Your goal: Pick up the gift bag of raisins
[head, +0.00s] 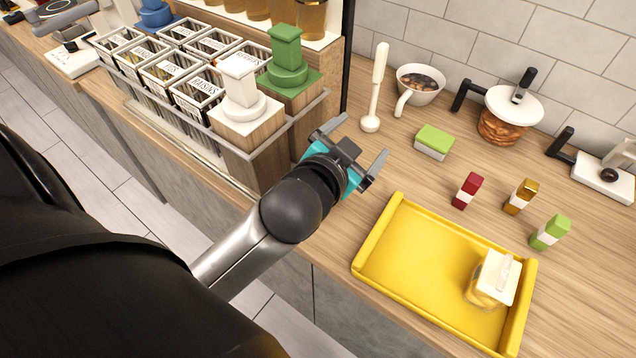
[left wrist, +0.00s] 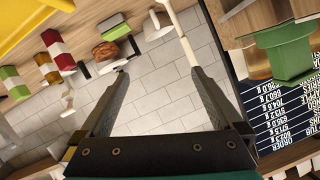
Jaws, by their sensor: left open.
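No gift bag is clearly labelled as raisins. A small clear bag or pack with a white top and yellowish lower part (head: 492,278) stands in the right part of the yellow tray (head: 392,285); its contents are too small to tell. A wire bin with a label that seems to read raisins (head: 198,92) is in the rack at the upper left. My left gripper (head: 362,137) is open and empty above the counter, between the rack and the tray. Its spread fingers also show in the left wrist view (left wrist: 158,72), with nothing between them. My right gripper is not in view.
Red (head: 467,190), gold (head: 520,196) and green (head: 550,232) small blocks stand behind the tray. A green-topped box (head: 434,142), a white ladle (head: 374,90), a bowl (head: 419,84) and a white-lidded brown container (head: 504,126) stand farther back. White (head: 240,95) and green (head: 287,65) stands edge the rack.

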